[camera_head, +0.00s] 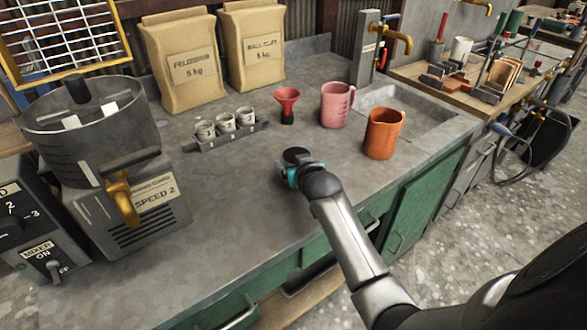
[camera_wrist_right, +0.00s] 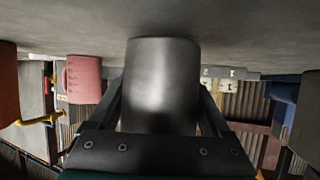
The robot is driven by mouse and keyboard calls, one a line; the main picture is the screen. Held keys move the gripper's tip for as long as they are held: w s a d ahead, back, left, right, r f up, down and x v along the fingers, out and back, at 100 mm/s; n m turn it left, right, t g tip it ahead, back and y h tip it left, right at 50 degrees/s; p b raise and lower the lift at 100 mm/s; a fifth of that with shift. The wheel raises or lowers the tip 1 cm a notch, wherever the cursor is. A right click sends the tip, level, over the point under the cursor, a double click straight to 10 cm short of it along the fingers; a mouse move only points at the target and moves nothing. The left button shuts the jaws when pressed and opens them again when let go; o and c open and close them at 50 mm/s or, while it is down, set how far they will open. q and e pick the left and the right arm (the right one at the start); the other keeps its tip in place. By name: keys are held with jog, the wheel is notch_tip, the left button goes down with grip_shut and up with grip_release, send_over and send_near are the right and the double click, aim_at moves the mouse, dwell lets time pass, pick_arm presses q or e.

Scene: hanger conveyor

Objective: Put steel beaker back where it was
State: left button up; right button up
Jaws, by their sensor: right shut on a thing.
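The steel beaker (camera_wrist_right: 163,85) is dark grey metal and stands between the two fingers of my right gripper (camera_wrist_right: 163,110) in the right wrist view. That view is upside down, and the beaker's end meets or nearly meets the counter surface; I cannot tell if it touches. In the head view my right gripper (camera_head: 290,172) is low over the middle of the grey counter (camera_head: 235,225), with the beaker's dark round top (camera_head: 296,155) just showing beyond it. My left gripper is not in view.
Beyond the gripper stand a red funnel (camera_head: 287,100), a pink jug (camera_head: 337,105) and an orange jug (camera_head: 383,133) by the sink (camera_head: 400,101). A rack of small cups (camera_head: 226,130) is to the left. A mixer (camera_head: 100,140) fills the left end. The counter's front middle is clear.

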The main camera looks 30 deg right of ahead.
jog(key=shift+f, duration=0.3)
jog(key=shift+f, duration=0.1)
jog(key=o, duration=1.5)
jog(key=shift+f, duration=0.1)
jog(key=shift+c, duration=0.2)
jog(key=shift+s+r, duration=0.15)
jog(key=shift+r, duration=0.15)
jog(key=shift+s+a+r, duration=0.1)
jog(key=shift+s+r, duration=0.05)
jog(key=shift+s, duration=0.15)
jog(key=p+v, duration=0.3)
jog(key=v, duration=0.8)
jog(key=shift+a+p, duration=0.1)
jog(key=shift+p, duration=0.2)
